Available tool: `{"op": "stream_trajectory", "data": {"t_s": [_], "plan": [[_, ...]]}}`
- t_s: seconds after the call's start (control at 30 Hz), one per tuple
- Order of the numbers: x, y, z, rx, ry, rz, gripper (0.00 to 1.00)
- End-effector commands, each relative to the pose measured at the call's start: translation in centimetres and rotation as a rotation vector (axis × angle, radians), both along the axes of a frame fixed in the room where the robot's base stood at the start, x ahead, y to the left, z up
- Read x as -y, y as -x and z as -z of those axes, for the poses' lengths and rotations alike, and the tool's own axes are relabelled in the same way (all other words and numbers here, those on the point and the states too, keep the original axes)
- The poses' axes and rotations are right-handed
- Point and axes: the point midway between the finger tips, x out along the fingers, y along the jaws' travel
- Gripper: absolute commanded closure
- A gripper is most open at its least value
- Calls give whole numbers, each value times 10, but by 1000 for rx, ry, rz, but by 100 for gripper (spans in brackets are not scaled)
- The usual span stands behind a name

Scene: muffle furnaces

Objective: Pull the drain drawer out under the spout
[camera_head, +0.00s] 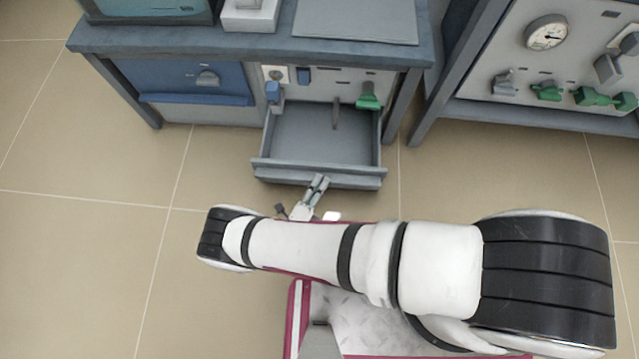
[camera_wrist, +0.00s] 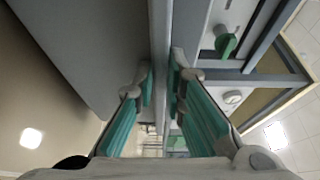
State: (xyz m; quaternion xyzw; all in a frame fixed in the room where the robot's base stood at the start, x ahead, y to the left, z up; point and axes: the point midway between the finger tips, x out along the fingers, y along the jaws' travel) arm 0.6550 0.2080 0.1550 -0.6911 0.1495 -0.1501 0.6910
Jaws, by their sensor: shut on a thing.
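The drain drawer (camera_head: 318,176) is a grey open-topped tray, pulled out from the bench's lower panel, with its floor visible and empty. A thin spout (camera_head: 336,113) hangs from the panel over the drawer's back part. My gripper (camera_head: 318,186) is at the middle of the drawer's front. In the wrist view my gripper (camera_wrist: 161,84) has its green-padded fingers on either side of the drawer's front edge (camera_wrist: 159,40), shut on it. The exact contact is partly hidden by the fingers.
A blue cabinet front (camera_head: 180,78) is to the left. Another panel with a gauge (camera_head: 545,34) stands at right. The tiled floor (camera_head: 90,240) at left is clear.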

Motion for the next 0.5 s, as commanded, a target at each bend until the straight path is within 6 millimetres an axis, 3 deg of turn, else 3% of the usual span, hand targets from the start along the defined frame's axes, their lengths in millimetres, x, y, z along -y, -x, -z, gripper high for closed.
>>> {"op": "stream_trajectory", "data": {"t_s": [0.1, 0.13, 0.2, 0.5], "plan": [[-1, 0, 1, -4, -2, 0, 100], [-1, 0, 1, -3, -3, 0, 86], [-1, 0, 1, -4, -2, 0, 70], [-1, 0, 0, -2, -1, 0, 68]]}}
